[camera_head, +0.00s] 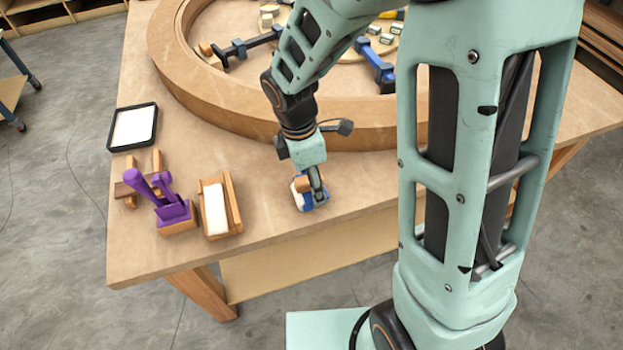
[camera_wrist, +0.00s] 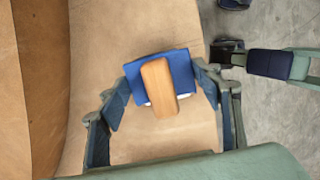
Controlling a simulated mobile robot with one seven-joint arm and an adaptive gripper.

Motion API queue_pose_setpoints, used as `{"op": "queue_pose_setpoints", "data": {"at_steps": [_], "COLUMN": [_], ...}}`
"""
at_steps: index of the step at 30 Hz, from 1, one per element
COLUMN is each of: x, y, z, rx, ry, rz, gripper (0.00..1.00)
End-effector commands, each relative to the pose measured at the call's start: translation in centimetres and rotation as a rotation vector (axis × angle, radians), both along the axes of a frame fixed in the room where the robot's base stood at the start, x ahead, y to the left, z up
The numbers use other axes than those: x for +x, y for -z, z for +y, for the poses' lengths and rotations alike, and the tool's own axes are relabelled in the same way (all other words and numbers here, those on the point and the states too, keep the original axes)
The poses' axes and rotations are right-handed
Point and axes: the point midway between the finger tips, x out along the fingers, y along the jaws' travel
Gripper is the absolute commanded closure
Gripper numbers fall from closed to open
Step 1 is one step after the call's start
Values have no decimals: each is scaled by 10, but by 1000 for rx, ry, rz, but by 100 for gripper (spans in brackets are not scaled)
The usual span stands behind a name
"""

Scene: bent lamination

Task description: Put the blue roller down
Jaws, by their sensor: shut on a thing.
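The blue roller (camera_head: 311,195) is at the front part of the wooden table, below my arm's end. In the wrist view the roller (camera_wrist: 181,68) shows a blue body with a tan wooden handle (camera_wrist: 159,88) across it and a bit of white at its lower edge. My gripper (camera_head: 313,184) points down and is shut on the roller, with one finger on each side in the wrist view (camera_wrist: 162,90). The roller is at or just above the table top; I cannot tell whether it touches.
A large curved wooden form (camera_head: 190,85) lies behind my gripper. To the left are a wooden holder with a white block (camera_head: 216,208), a purple tool (camera_head: 172,210) and a black-rimmed white tray (camera_head: 133,127). The table's front edge (camera_head: 270,260) is close. Bare table lies around the roller.

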Motion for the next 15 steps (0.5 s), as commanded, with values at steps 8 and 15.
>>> {"op": "queue_pose_setpoints", "data": {"at_steps": [8,15], "x": [-2,-2], "y": [8,7], "z": [-1,-1], "rx": [-2,-1], "ry": [1,1], "rz": [7,5], "gripper": [30,24]}}
